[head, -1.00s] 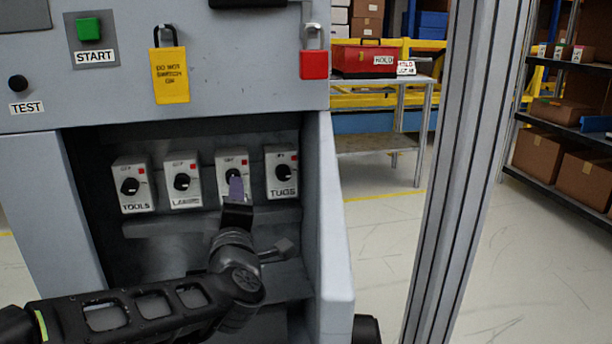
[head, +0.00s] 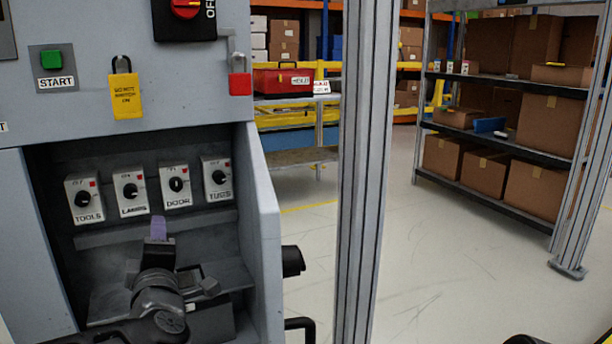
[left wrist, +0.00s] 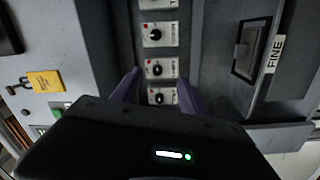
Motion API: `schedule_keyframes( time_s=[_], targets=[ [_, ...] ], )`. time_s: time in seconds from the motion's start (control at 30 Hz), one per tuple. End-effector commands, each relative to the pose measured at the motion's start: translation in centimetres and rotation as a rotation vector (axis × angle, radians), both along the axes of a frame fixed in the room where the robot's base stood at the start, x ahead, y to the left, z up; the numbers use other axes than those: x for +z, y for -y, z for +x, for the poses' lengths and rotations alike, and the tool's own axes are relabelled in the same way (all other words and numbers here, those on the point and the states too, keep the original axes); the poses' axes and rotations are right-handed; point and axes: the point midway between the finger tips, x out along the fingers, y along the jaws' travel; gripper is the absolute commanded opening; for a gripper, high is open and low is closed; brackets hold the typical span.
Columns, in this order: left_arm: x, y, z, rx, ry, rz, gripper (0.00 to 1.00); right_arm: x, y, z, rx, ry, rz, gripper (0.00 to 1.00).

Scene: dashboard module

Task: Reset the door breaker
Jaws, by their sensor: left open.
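The door breaker (head: 176,187), a pale box labelled DOOR with a black knob, is third from the left in a row inside the grey cabinet's recess. Its knob looks upright, while the neighbours' marks point more sideways. The breaker also shows in the left wrist view (left wrist: 157,36), second from the top. My left gripper (head: 158,228), with purple fingers, is below the row in the head view, apart from the door breaker. In the left wrist view its fingers (left wrist: 159,80) are spread with nothing between them. My right gripper is not in view.
The tools (head: 83,200), lamps (head: 131,191) and tugs (head: 217,179) breakers flank the door breaker. A ledge (head: 215,219) runs under them, and the cabinet's side wall (head: 262,225) bounds the recess on the right.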

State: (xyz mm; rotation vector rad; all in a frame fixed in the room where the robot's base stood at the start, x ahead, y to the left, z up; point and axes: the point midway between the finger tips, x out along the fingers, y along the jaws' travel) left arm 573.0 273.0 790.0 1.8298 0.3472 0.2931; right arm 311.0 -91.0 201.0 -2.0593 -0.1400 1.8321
Motion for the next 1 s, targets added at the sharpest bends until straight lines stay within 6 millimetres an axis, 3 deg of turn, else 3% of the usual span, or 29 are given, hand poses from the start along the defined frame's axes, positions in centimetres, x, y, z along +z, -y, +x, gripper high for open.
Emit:
schedule_keyframes(
  time_s=[0.27,0.47,0.57,0.67,0.77,0.8,0.87,1.0],
  targets=[
    [-5.1,1.7,1.7,-0.065,-0.112,0.078,0.51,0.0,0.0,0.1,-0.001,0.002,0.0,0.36],
    [-11.5,3.7,2.9,-0.151,-0.247,0.164,0.51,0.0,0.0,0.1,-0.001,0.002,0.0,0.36],
    [-15.9,4.9,3.2,-0.213,-0.337,0.217,0.51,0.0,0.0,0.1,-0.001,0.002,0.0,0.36],
    [-21.7,6.4,2.9,-0.297,-0.453,0.276,0.51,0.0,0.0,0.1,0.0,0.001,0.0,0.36],
    [-29.1,8.3,1.5,-0.416,-0.601,0.34,0.51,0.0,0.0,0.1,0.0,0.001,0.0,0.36],
    [-32.3,9.2,0.4,-0.472,-0.664,0.364,0.51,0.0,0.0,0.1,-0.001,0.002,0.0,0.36],
    [-36.7,10.4,-1.5,-0.558,-0.752,0.395,0.51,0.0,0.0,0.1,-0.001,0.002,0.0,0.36],
    [-46.0,13.0,-7.5,-0.768,-0.944,0.442,0.51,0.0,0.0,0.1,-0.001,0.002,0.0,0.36]
  ],
)
